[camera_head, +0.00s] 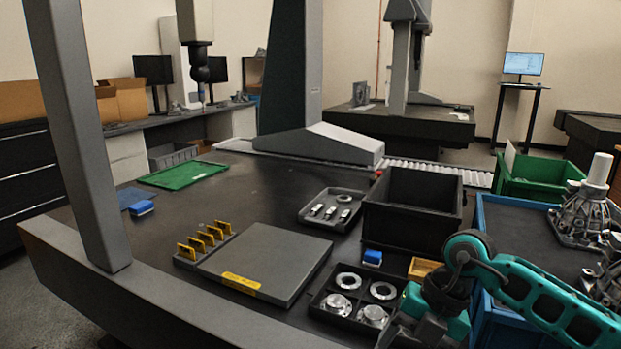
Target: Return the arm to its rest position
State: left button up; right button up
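My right arm (545,295), teal with dark joints, comes in from the lower right. It bends at a dark joint and runs down toward the front edge of the table. Its wrist and gripper (402,332) are low in the picture, beside the right side of a black tray (323,309) with metal rings and flanged parts. The fingers are dark and partly cut off by the bottom edge, so their opening cannot be made out. No held object shows. My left arm and gripper are not in view.
A black bin (412,205) stands behind the gripper, with a small blue block (372,257) and a yellow tray (424,268) in front. A blue crate (485,300) with metal castings is at right. A grey plate (265,262) lies left. A grey gantry column (85,140) rises at left.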

jog(key=s+a+r+m+t+y+p, duration=0.1)
jog(key=s+a+r+y, duration=0.25)
jog(key=a+y, duration=0.4)
jog(key=s+a+r+m+t+y+p, duration=0.1)
jog(key=s+a+r+y, duration=0.1)
jog(key=a+r+y, duration=0.4)
jog(key=w+d+f+m+t+h+p, duration=0.25)
jog(key=d+f+m+t+h, duration=0.75)
jog(key=m+t, duration=0.85)
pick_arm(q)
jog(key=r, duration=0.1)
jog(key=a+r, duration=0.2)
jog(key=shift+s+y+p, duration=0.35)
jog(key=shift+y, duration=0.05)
pick_arm(e)
jog(key=s+d+f+m+g+h, duration=0.3)
jog(key=s+f+m+g, duration=0.1)
jog(key=s+f, duration=0.1)
jog(key=s+d+f+m+g+h, duration=0.3)
jog(key=s+f, duration=0.3)
jog(key=f, duration=0.2)
jog(key=shift+d+f+m+g, duration=0.3)
jog(key=shift+m+g, duration=0.45)
